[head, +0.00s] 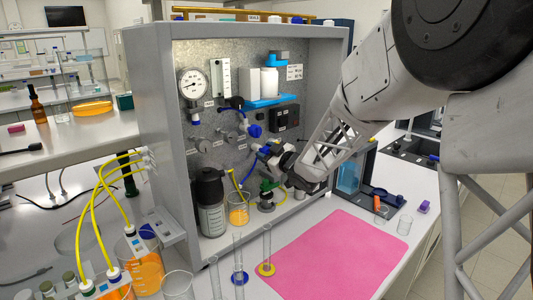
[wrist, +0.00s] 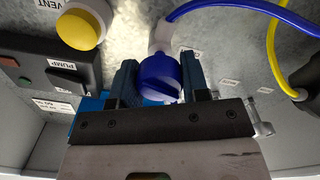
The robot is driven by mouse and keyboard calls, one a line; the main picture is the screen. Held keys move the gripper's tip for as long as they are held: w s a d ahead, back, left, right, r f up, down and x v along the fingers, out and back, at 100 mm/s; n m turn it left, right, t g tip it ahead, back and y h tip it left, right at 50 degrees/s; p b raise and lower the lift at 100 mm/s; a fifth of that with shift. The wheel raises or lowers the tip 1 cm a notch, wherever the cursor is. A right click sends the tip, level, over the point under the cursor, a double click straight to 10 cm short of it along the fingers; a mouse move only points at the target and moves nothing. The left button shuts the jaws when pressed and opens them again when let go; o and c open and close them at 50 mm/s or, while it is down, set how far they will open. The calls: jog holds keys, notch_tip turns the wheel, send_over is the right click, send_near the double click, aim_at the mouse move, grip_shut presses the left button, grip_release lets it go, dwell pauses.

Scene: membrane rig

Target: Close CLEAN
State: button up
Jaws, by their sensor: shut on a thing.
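In the wrist view a round blue valve handle (wrist: 160,78) sits between the two dark fingers of my gripper (wrist: 159,85), which are shut on it. A pale fitting and a blue tube rise behind the handle. In the head view my gripper (head: 268,152) reaches into the grey cabinet at the lower middle of its metal back panel. My gripper largely covers the handle there. I cannot read the word CLEAN on any label, so the handle's name is not shown.
A PUMP box (wrist: 62,78) and a yellow VENT knob (wrist: 80,27) are close by. Below stand a dark-capped bottle (head: 210,205), a beaker of orange liquid (head: 239,210) and a green-topped fitting (head: 266,194). The pink mat (head: 335,255) is clear.

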jog(key=m, duration=1.4)
dwell(0.5)
jog(key=o, duration=0.9)
jog(key=shift+o, duration=0.2)
jog(key=shift+s+d, duration=0.1)
jog(key=shift+d, duration=0.1)
jog(key=v, duration=0.7)
jog(key=shift+s+d, duration=0.2)
